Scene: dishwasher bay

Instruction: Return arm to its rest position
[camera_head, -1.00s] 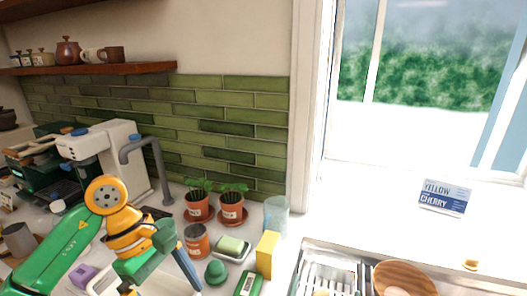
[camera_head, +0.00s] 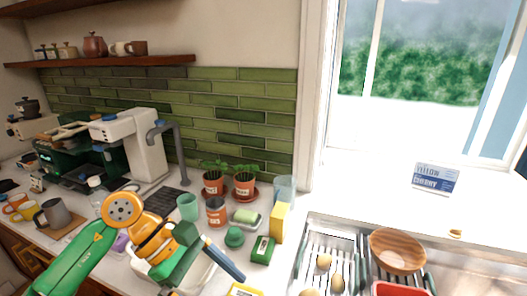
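My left arm, green and yellow, reaches in from the lower left over the counter. Its gripper (camera_head: 224,262) points down and to the right, above the right end of a white basin (camera_head: 146,269). One grey-blue finger shows clearly; the other is hidden or lines up with it, so the gap cannot be told. I see nothing held in it. My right arm and gripper are out of view.
Near the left gripper are a teal cup (camera_head: 188,207), an orange can (camera_head: 216,212), a green-topped sponge (camera_head: 247,217) and a yellow box (camera_head: 281,222). Two potted plants stand behind. A drying rack (camera_head: 331,240) and wooden bowl (camera_head: 398,250) are at right.

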